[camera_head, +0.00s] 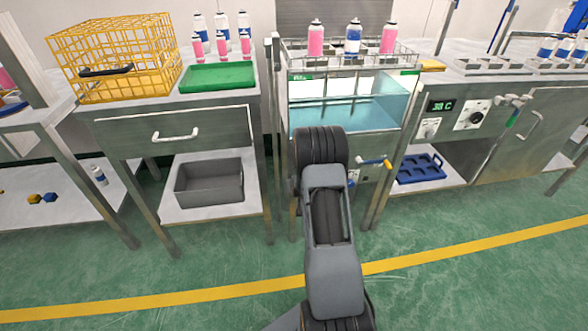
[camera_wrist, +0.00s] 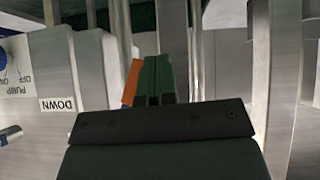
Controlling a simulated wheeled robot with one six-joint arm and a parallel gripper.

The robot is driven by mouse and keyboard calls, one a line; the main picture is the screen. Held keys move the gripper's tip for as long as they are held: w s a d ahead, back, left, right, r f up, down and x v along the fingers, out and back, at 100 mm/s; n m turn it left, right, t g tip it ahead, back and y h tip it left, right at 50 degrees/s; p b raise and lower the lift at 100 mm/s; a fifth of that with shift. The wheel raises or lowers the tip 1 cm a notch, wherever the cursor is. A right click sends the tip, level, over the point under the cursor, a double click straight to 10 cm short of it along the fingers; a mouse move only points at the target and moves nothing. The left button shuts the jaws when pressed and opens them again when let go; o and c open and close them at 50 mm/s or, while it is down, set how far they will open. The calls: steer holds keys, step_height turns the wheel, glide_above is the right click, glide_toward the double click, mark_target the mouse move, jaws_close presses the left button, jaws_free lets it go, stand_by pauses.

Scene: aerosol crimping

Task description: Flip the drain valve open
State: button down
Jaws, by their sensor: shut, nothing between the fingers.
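The drain valve (camera_head: 374,162) appears to be the small blue lever with a yellow-orange end on the front of the water tank bench. It sits just right of my arm in the head view, with the lever lying roughly sideways. My gripper (camera_wrist: 155,84) is shut and empty in the wrist view, its dark green fingers together. An orange piece (camera_wrist: 131,82) shows right beside the fingers; I cannot tell whether they touch or whether it is part of the valve. In the head view my arm hides the gripper.
The water tank (camera_head: 375,113) carries a wire rack with pink and blue cans above. A pump switch panel (camera_wrist: 15,62) and a DOWN label (camera_wrist: 58,104) show at left in the wrist view. Metal posts (camera_wrist: 283,90) stand close by. A blue tray (camera_head: 420,168) lies on the right shelf.

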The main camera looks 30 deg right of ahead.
steer(key=d+h+p, duration=0.1)
steer(key=d+f+n+g+h+p, duration=0.1)
steer(key=h, duration=0.1)
steer(key=shift+s+n+p, duration=0.3)
steer(key=shift+s+p, duration=0.05)
steer(key=shift+s, duration=0.05)
steer(key=shift+s+d+f+p, duration=0.1)
steer(key=shift+d+f+p, duration=0.1)
steer(key=shift+p, duration=0.15)
steer(key=shift+a, duration=0.1)
stand_by(0.5)
steer(key=s+a+p, duration=0.1)
steer(key=a+p, duration=0.2)
steer(key=a, duration=1)
steer(key=shift+s+r, duration=0.25)
steer(key=shift+s, duration=0.15)
